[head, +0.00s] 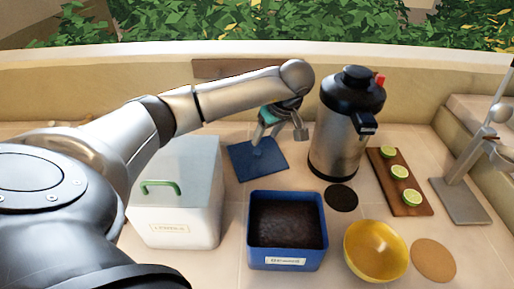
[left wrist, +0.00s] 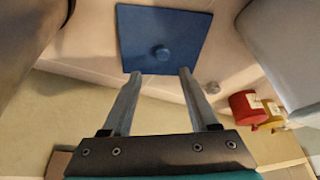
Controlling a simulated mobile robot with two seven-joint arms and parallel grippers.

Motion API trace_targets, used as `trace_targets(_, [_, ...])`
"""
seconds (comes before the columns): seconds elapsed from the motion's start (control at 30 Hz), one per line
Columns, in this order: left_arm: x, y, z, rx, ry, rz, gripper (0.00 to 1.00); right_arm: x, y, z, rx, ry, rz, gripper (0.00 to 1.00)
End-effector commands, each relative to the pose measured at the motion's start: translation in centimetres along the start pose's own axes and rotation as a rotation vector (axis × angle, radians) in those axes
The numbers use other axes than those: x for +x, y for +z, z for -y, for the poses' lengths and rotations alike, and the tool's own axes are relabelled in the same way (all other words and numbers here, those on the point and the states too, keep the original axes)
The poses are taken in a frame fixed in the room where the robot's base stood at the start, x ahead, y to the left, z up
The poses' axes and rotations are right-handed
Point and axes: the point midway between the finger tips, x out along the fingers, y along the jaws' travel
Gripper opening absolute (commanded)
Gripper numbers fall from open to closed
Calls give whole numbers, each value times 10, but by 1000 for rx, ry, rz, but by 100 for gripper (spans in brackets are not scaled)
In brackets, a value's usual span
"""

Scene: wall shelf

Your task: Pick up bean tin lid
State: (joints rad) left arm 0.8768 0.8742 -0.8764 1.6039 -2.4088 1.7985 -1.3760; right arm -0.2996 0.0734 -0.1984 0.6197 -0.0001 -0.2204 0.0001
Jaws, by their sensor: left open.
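The bean tin lid is a flat blue square (head: 245,166) with a round blue knob, lying on the counter behind the blue tin. It also shows in the left wrist view (left wrist: 190,42), knob facing up, just beyond the fingertips. My left gripper (head: 279,137) is open and empty above the lid, and it partly hides it in the head view. In the left wrist view its two fingers (left wrist: 160,74) point at the lid, with the knob between their lines. The open blue tin (head: 257,258) holds dark contents and has a label. My right gripper is not in view.
A white box (head: 190,215) with a green handle stands left of the lid. A steel flask (head: 332,140) stands close on the right. A yellow bowl (head: 375,250), dark disc (head: 342,197), tan disc (head: 433,259), lime board (head: 385,175) and metal stand (head: 465,203) are further right.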

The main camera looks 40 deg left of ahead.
Motion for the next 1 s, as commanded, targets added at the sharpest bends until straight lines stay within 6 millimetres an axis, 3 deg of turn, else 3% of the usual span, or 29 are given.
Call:
trace_targets(0.1, [20, 1, 0, 1, -1, 2, 60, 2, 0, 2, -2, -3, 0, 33])
trace_targets(0.37, [37, 2, 2, 2, -1, 1, 60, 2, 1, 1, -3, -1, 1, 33])
trace_targets(0.63, [74, 4, 6, 1, 0, 1, 60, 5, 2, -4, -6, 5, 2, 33])
trace_targets(0.97, [81, 3, 6, 1, 2, 0, 60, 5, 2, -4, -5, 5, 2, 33])
trace_targets(1.0, [81, 3, 6, 1, 2, 0, 55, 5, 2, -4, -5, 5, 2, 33])
